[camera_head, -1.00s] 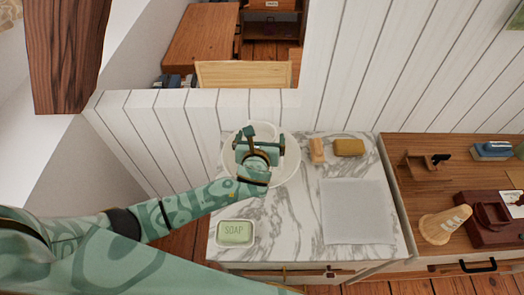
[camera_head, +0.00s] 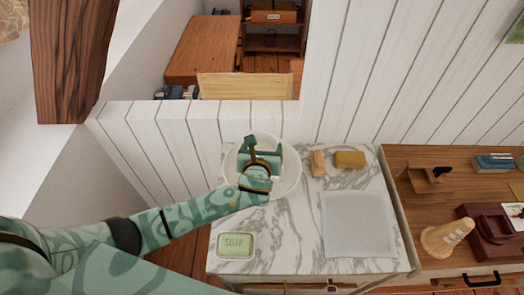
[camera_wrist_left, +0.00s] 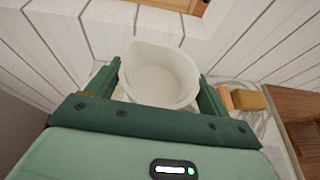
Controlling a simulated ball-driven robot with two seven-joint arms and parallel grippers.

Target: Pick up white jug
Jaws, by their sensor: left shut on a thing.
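The white jug (camera_wrist_left: 160,76) shows in the left wrist view as an open, round, empty vessel between the two green fingers. My left gripper (camera_head: 262,153) is shut on it, with a finger on either side. In the head view the gripper and wrist mostly hide the jug. Both are over a wide white basin (camera_head: 291,178) on the marble-topped washstand. I cannot tell whether the jug's bottom touches the basin. My right gripper is in neither view.
Green soap (camera_head: 236,245) lies front left on the marble top (camera_head: 290,240). A wooden block (camera_head: 318,162), a yellow sponge (camera_head: 349,159) and a grey cloth (camera_head: 358,224) lie to the right. A white plank wall (camera_head: 370,70) stands close behind. A wooden desk (camera_head: 405,205) adjoins on the right.

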